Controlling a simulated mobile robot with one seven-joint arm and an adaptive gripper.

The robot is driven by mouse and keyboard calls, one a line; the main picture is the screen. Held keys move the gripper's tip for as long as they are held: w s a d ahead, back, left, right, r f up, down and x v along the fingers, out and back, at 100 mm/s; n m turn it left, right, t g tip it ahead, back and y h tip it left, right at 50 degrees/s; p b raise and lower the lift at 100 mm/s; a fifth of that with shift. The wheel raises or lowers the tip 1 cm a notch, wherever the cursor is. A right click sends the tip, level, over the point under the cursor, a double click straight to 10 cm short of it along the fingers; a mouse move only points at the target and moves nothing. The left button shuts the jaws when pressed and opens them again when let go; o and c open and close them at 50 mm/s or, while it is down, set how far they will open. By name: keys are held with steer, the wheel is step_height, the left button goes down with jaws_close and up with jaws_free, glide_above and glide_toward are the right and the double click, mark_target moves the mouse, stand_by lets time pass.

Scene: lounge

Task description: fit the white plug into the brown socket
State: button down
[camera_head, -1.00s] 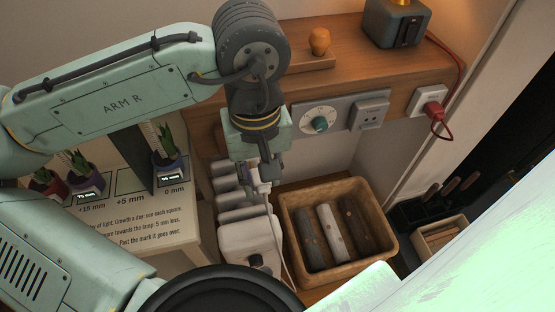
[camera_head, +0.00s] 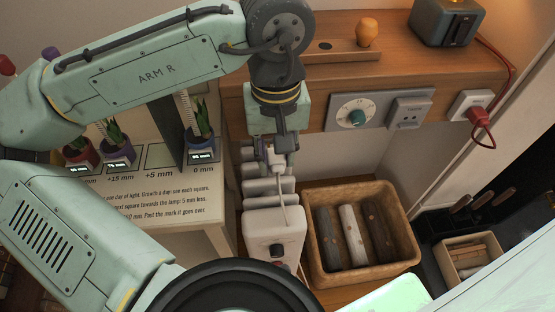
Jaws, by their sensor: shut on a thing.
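The white plug (camera_head: 278,158) is held between the fingers of my gripper (camera_head: 280,146), which is shut on it. The gripper points down, and the fingers partly hide the plug. A white cord runs from the plug down to the white heater (camera_head: 262,222). The socket (camera_head: 408,113) looks grey-brown. It is set at the right end of a grey panel on the front of the wooden shelf and looks empty. The plug is apart from it, to its left and lower in the picture.
A dial (camera_head: 357,117) sits left of the socket. A red plug (camera_head: 478,115) fills the white socket at the right. A wicker basket (camera_head: 412,258) of logs stands below the panel. Potted plants (camera_head: 200,148) stand on a table at the left.

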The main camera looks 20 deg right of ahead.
steer(key=shift+w+d+b, duration=0.2)
steer(key=shift+w+b, duration=0.05)
steer(key=shift+w, duration=0.45)
steer(key=shift+w+d+b, duration=0.15)
steer(key=shift+w+b, duration=0.1)
steer(key=shift+w, duration=0.45)
steer(key=shift+w+d+p, duration=0.1)
steer(key=shift+w+p, duration=0.15)
steer(key=shift+p, duration=0.5)
steer(key=shift+w+d, duration=0.2)
steer(key=shift+w, duration=0.4)
steer(key=shift+w+d, duration=0.15)
steer(key=shift+w, duration=0.4)
steer(key=c, duration=1.2)
jaws_free()
steer(key=shift+r+p, duration=0.15)
steer(key=shift+p, duration=0.25)
step_height(320, 180, up, 6)
steer(key=p, duration=0.6)
